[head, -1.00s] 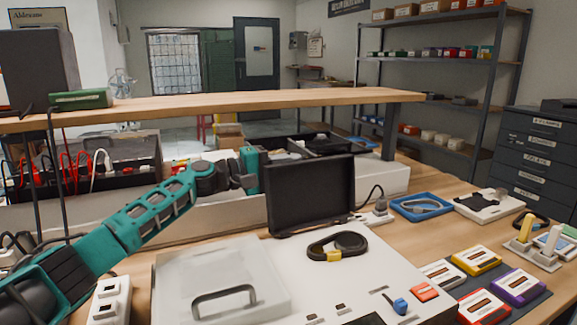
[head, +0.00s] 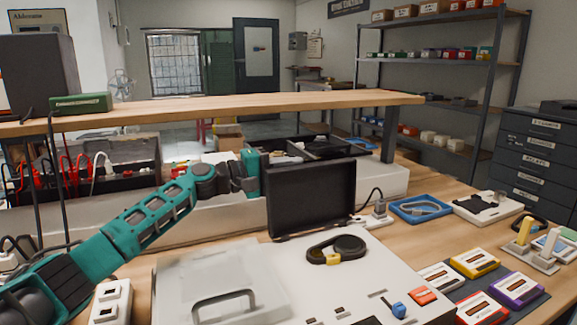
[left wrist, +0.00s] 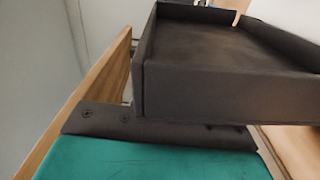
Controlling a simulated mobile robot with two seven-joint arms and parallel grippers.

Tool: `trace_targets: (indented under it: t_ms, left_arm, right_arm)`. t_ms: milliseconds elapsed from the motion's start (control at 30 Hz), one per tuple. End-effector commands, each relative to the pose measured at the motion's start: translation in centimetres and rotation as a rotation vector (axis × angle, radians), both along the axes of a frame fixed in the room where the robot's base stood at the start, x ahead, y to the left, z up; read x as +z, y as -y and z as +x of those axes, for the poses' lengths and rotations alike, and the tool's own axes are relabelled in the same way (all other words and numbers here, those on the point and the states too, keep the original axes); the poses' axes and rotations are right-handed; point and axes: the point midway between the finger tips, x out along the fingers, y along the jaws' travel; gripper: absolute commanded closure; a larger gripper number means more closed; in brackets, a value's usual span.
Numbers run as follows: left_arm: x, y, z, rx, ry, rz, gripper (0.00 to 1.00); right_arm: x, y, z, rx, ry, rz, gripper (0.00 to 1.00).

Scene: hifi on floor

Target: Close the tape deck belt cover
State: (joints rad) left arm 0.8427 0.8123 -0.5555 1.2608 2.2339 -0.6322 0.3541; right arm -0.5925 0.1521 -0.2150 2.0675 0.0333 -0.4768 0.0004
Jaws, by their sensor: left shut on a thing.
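The tape deck (head: 390,265) is a white unit on the bench with a black belt cover (head: 310,198) standing open, nearly upright, at its back edge. My left gripper (head: 256,172) is behind the cover's upper left edge in the head view, and its fingertips are largely hidden there. It is shut on the cover. In the left wrist view the cover (left wrist: 230,95) shows as a shallow dark tray right against the gripper (left wrist: 155,118). My right gripper is not in view.
A black belt with a yellow tag (head: 337,249) lies on the deck in front of the cover. A clear lid with a handle (head: 215,275) is at the deck's left. A wooden shelf (head: 220,104) spans above and behind. Cassettes (head: 475,263) lie at the right.

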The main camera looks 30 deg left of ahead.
Motion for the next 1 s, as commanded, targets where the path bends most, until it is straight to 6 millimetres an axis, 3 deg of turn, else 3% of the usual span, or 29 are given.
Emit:
trace_targets:
  t_ms: [167,533,1000]
  left_arm:
    - [0.1,1.5,-1.3,-0.007,0.049,0.069,1.00]
    - [0.8,4.3,-3.8,-0.008,0.225,0.268,1.00]
    - [0.9,5.7,-5.0,-0.005,0.319,0.375,1.00]
  right_arm:
    - [0.6,0.1,0.1,0.001,0.008,-0.003,0.58]
    - [-0.2,0.2,0.0,-0.001,-0.001,-0.005,0.58]
    - [-0.2,0.0,0.0,-0.001,-0.001,0.000,0.58]
